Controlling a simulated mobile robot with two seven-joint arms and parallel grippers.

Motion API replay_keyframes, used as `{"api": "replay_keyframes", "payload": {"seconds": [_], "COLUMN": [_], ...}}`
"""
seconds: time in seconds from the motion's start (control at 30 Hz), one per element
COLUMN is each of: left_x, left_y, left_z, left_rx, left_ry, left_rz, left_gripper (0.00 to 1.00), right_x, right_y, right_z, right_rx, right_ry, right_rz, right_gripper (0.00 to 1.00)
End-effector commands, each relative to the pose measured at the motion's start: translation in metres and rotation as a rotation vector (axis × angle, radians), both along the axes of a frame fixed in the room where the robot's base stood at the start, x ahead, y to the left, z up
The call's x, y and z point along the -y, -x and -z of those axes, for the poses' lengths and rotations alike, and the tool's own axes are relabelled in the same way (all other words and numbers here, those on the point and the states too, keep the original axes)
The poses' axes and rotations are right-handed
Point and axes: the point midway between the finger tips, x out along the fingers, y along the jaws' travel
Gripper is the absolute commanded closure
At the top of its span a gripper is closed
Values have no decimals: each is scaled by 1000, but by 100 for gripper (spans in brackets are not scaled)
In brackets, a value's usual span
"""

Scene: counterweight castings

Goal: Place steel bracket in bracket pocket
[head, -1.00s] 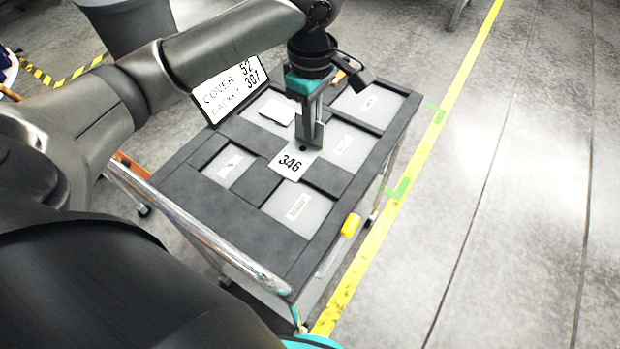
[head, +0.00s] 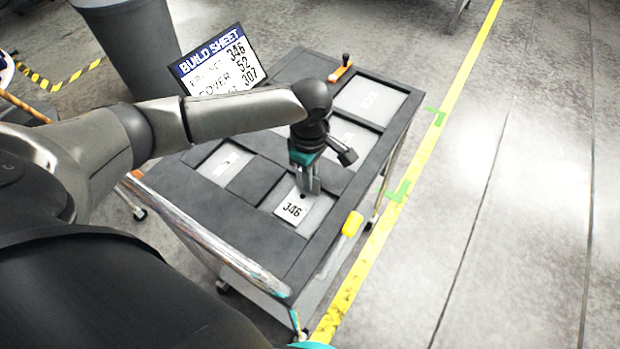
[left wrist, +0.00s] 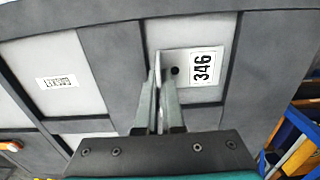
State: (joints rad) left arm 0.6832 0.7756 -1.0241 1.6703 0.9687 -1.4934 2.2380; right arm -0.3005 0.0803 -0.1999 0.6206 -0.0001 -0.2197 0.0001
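The steel bracket (head: 291,209) is a light grey plate with a hole and a white label reading 346. It also shows in the left wrist view (left wrist: 183,58). My left gripper (head: 309,190) is shut on the bracket's upright part, with its fingers pointing down; the fingers also show in the left wrist view (left wrist: 160,90). The bracket is over the front light grey bracket pocket (head: 319,212), and its plate lies within the pocket's outline in the left wrist view (left wrist: 190,31). I cannot tell whether it touches the pocket floor. My right gripper is not in view.
The dark tray (head: 235,225) on the cart has several other light pockets. A build sheet (head: 218,62) stands at its back left, listing 346, 52 and 307. A yellow piece (head: 352,223) is on the front right edge. A grey bin (head: 130,45) stands behind.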

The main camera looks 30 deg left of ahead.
Motion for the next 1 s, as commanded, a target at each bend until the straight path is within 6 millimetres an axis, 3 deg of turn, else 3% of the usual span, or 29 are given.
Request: {"api": "replay_keyframes", "payload": {"seconds": [0.33,0.4,0.6,0.9,1.0], "left_x": [0,0,0,0,0], "left_y": [-1,-1,-1,-1,-1], "left_z": [2,2,3,1,-9], "left_rx": [2,2,2,3,4], "left_ry": [1,0,0,0,0], "left_rz": [0,1,1,0,0], "left_gripper": [100,88,66,65,65], "right_x": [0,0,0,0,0], "right_y": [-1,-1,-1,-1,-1], "right_z": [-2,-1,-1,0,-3], "right_rx": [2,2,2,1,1], "right_ry": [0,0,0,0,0], "right_rz": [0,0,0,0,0], "right_gripper": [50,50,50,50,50]}}
